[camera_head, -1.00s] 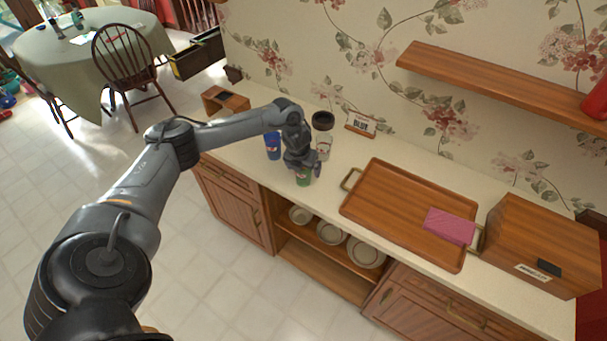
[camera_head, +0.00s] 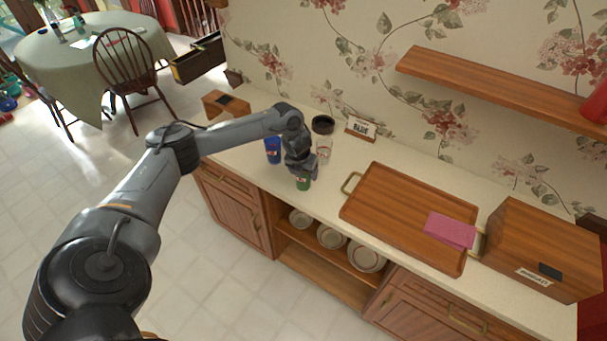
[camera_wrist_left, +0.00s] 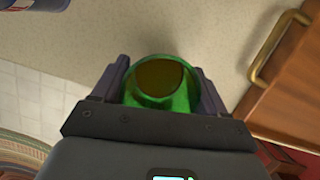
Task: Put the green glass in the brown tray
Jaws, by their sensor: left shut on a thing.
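The green glass (camera_head: 303,184) stands near the counter's front edge, mostly hidden under my left gripper (camera_head: 302,172). In the left wrist view the green glass (camera_wrist_left: 160,84) sits between the two fingers of my left gripper (camera_wrist_left: 161,92), which is shut on it. I cannot tell whether the glass still touches the counter. The brown tray (camera_head: 385,205) lies on the counter to the right of the gripper. Its brass handle and a corner (camera_wrist_left: 280,75) show at the right in the left wrist view. My right gripper is not in view.
A blue cup (camera_head: 273,150) stands left of the gripper, and a clear jar with a dark lid (camera_head: 323,125) stands behind it. A wooden box (camera_head: 545,250) stands right of the tray. A shelf (camera_head: 490,85) hangs above.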

